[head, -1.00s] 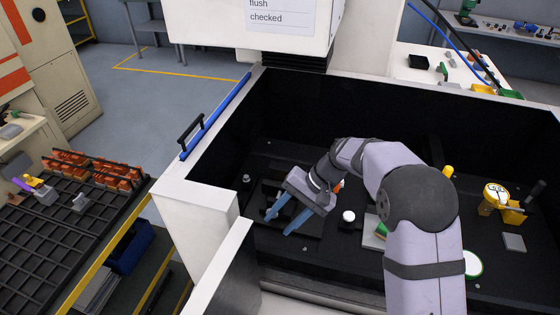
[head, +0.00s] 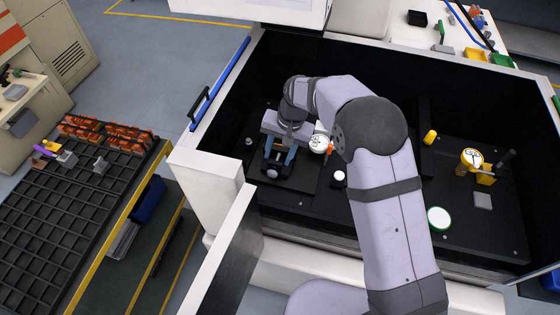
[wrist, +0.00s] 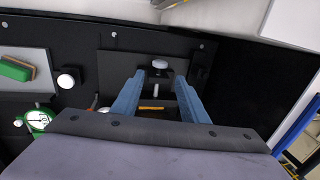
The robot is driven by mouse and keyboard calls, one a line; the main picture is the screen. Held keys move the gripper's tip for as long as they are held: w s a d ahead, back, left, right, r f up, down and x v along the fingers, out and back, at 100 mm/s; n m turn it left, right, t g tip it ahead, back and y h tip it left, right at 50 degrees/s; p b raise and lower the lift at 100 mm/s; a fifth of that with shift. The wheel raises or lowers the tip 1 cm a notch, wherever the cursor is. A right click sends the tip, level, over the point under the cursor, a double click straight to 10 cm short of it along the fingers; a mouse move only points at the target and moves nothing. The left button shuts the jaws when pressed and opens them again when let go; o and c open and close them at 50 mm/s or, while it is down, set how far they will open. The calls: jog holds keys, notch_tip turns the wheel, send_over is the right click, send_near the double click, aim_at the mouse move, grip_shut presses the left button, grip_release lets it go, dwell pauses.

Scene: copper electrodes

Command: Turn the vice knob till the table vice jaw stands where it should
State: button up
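The table vice (head: 291,177) is a small dark block on a black plate inside the machine enclosure. Its round grey vice knob (head: 272,173) faces the front. My gripper (head: 279,164) points down over the vice, fingers apart, with nothing clearly held. In the wrist view the blue fingers (wrist: 159,74) stand either side of the vice's middle. The grey knob (wrist: 160,65) shows between and just beyond their tips. I cannot tell whether either finger touches the vice. The jaw's exact position is partly hidden.
A round dial (head: 319,143) and a white-topped knob (head: 339,176) stand right of the vice. A green brush (wrist: 15,69) lies on a grey plate. A yellow stand with a dial (head: 472,157) is farther right. The enclosure's front wall and door edge (head: 235,215) are near.

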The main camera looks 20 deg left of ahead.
aim_at(273, 171)
jog(key=shift+a+f, duration=0.3)
jog(key=shift+f, duration=1.05)
jog(key=shift+a+f, duration=0.25)
jog(key=shift+f, duration=1.05)
jog(key=shift+a+f, duration=0.3)
jog(key=shift+f, duration=1.05)
jog(key=shift+f+b, duration=0.35)
jog(key=shift+b, duration=0.15)
jog(key=c, duration=0.9)
jog(key=shift+o, duration=0.2)
